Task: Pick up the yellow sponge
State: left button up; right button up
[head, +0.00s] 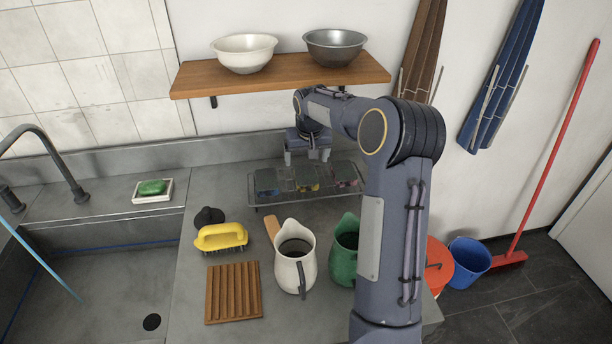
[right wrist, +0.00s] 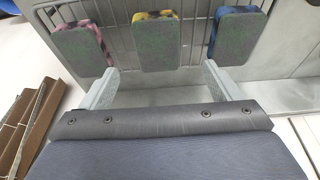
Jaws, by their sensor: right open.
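The yellow sponge (head: 308,186) sits in the middle of a wire rack (head: 252,198) on the counter, between a blue sponge (head: 267,191) and a pink one (head: 346,184). In the right wrist view the yellow sponge (right wrist: 157,42) shows a grey-green pad face with a mottled yellow edge. My right gripper (head: 307,156) is open and empty above the rack. In the right wrist view its two fingers (right wrist: 162,84) stand apart, with the yellow sponge lying beyond the tips, roughly centred between them. My left gripper is out of view.
In front of the rack stand a cream jug (head: 294,250), a green jug (head: 345,243), a yellow scrubbing brush (head: 220,237) and a wooden slatted board (head: 233,292). A wooden shelf (head: 280,76) with two bowls hangs above. The sink (head: 90,280) is at left.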

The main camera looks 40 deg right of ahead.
aim_at(306, 174)
jog(key=shift+w+d+f, duration=0.2)
jog(key=shift+f, duration=0.2)
jog(key=p+x, duration=0.2)
jog(key=x, duration=0.4)
jog(key=shift+d+f, duration=0.15)
jog(key=shift+w+f+p, duration=0.2)
jog(key=shift+f+p, duration=0.15)
jog(key=shift+f, duration=0.15)
jog(key=shift+f+b, duration=0.2)
jog(key=shift+b, duration=0.2)
jog(key=shift+c, duration=0.3)
jog(key=c, duration=1)
